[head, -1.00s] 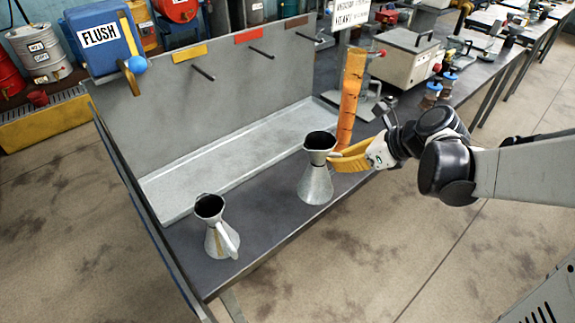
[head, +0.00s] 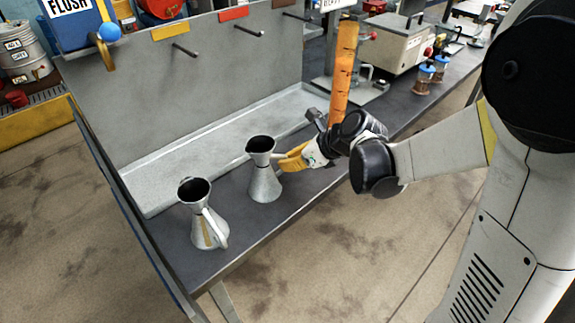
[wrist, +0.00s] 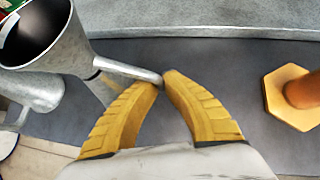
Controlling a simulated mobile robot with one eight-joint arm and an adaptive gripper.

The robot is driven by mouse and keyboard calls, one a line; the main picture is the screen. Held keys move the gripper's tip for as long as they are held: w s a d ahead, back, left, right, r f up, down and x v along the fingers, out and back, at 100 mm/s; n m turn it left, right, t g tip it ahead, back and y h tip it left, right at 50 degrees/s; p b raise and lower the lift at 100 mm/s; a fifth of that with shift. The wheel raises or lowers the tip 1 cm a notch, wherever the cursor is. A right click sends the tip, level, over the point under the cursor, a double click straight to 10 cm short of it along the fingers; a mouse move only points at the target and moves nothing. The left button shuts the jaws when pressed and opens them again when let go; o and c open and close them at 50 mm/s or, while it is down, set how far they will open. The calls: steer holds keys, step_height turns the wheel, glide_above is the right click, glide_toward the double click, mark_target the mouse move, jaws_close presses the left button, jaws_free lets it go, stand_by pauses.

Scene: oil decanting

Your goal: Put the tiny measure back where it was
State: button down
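A small grey metal measure (head: 264,185), a cone with a funnel-like top, is upright over the dark bench in the head view. My gripper (head: 282,160) is at its right side, with the yellow fingers closed on its handle. In the wrist view the measure's dark mouth (wrist: 30,28) is at upper left, and its handle (wrist: 125,68) runs to between my fingertips (wrist: 163,78). I cannot tell whether its base touches the bench. A second, similar measure (head: 208,232) stands at the near left of the bench, slightly larger in view. No label names either as the tiny one.
A grey back panel has bare pegs (head: 185,50) under coloured tabs, above a pale metal tray (head: 215,142). A tall orange cylinder (head: 344,70) stands right of my gripper; its hexagonal base (wrist: 290,100) shows in the wrist view. The bench's front edge is close.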

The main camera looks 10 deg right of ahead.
steer(key=shift+r, duration=0.15)
steer(key=c, duration=1.6)
jaws_free()
steer(key=shift+f, duration=0.2)
steer(key=shift+r, duration=0.1)
